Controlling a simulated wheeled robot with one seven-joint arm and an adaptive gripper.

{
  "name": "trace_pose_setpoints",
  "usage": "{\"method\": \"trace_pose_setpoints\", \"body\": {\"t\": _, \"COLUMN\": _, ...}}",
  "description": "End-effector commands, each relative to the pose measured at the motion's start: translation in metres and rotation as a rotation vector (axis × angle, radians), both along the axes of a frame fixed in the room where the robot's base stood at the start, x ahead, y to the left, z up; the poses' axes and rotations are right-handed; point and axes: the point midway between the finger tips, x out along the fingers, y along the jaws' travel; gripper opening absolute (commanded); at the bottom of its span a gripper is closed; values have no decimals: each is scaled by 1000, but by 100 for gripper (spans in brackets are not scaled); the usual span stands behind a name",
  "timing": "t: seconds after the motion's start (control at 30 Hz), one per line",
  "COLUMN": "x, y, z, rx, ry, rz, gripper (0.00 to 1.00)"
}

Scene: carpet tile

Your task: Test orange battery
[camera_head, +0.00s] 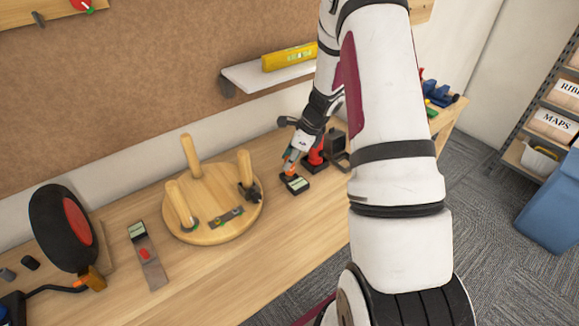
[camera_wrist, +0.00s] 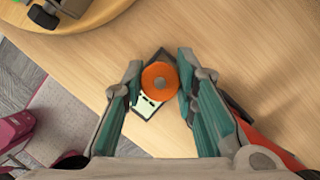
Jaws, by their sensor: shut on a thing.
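My gripper (camera_head: 291,160) is shut on the orange battery, low over the workbench. In the wrist view the battery's round orange end (camera_wrist: 159,78) sits between the two teal-lined fingers. In the head view part of the orange battery (camera_head: 288,166) shows below the fingers. A small dark tester (camera_head: 296,185) with a pale display lies on the bench just under it. In the wrist view the tester (camera_wrist: 147,107) is partly hidden behind the battery. I cannot tell whether the battery touches it.
An upturned round wooden stool (camera_head: 205,218) with legs up stands left of the tester. A red and black tool (camera_head: 315,157) stands close on the right. A shelf (camera_head: 250,75) with a yellow level (camera_head: 290,57) is behind. Bare bench (camera_head: 285,225) lies in front.

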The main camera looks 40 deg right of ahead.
Motion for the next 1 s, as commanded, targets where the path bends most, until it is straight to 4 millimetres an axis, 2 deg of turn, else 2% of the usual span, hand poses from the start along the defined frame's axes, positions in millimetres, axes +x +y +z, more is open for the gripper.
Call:
{"method": "trace_pose_setpoints", "body": {"t": 0.03, "x": 6, "y": 0, "z": -1, "rx": -1, "ry": -1, "rz": 3, "gripper": 0}}
{"method": "trace_pose_setpoints", "body": {"t": 0.3, "x": 5, "y": 0, "z": -32, "rx": 1, "ry": 1, "rz": 1, "gripper": 0}}
{"method": "trace_pose_setpoints", "body": {"t": 0.77, "x": 6, "y": -1, "z": -40, "rx": 0, "ry": 0, "rz": 1, "gripper": 0}}
{"method": "trace_pose_setpoints", "body": {"t": 0.8, "x": 6, "y": -1, "z": -39, "rx": -1, "ry": -1, "rz": 2, "gripper": 36}}
{"method": "trace_pose_setpoints", "body": {"t": 0.83, "x": 5, "y": -1, "z": -39, "rx": -1, "ry": -1, "rz": 2, "gripper": 42}}
{"method": "trace_pose_setpoints", "body": {"t": 0.87, "x": 5, "y": -1, "z": -39, "rx": -1, "ry": -1, "rz": 2, "gripper": 47}}
{"method": "trace_pose_setpoints", "body": {"t": 1.0, "x": 5, "y": -1, "z": -39, "rx": -1, "ry": -1, "rz": 2, "gripper": 47}}
